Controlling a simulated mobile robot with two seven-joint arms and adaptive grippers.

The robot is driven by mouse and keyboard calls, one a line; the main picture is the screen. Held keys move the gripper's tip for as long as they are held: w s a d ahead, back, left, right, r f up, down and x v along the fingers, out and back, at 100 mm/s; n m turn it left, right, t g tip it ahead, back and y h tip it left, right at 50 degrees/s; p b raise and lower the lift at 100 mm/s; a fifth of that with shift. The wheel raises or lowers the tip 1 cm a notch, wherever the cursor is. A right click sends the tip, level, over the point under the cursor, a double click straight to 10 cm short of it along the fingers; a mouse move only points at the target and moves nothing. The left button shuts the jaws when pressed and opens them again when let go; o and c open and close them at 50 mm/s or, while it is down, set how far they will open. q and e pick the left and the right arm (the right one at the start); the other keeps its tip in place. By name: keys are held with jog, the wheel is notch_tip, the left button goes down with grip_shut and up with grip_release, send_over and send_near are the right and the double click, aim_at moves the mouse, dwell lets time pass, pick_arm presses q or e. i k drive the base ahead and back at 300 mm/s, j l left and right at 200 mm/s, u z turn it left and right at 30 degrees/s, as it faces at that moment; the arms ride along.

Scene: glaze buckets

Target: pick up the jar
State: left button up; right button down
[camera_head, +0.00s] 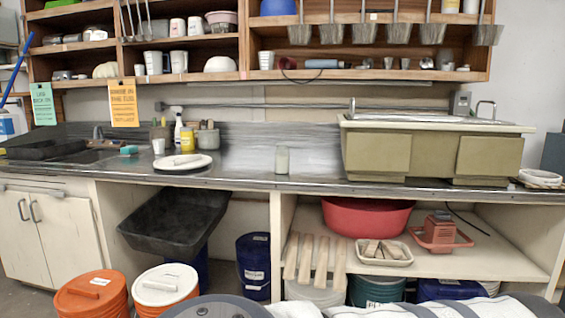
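The jar (282,160) looks like a small, pale grey-green cylinder. Neither of my grippers shows in the head view. Only grey and white parts of my own body show along the bottom edge.
A white plate (183,162), spray bottle (178,128) and yellow container (187,140) stand left of the jar. A large olive box-like unit (430,150) stands to its right. Shelves hang above. Orange (92,295) and white-lidded (165,286) buckets stand below.

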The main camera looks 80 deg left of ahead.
aim_at(281, 154)
jog(key=i+j+u, duration=0.15)
jog(key=i+u, duration=0.15)
jog(key=u, duration=0.15)
jog(key=i+u, duration=0.35)
jog(key=u, duration=0.15)
jog(key=i+u, duration=0.3)
jog(key=u, duration=0.15)
jog(key=i+l+u, duration=0.25)
jog(key=u, duration=0.25)
jog(key=i, duration=0.05)
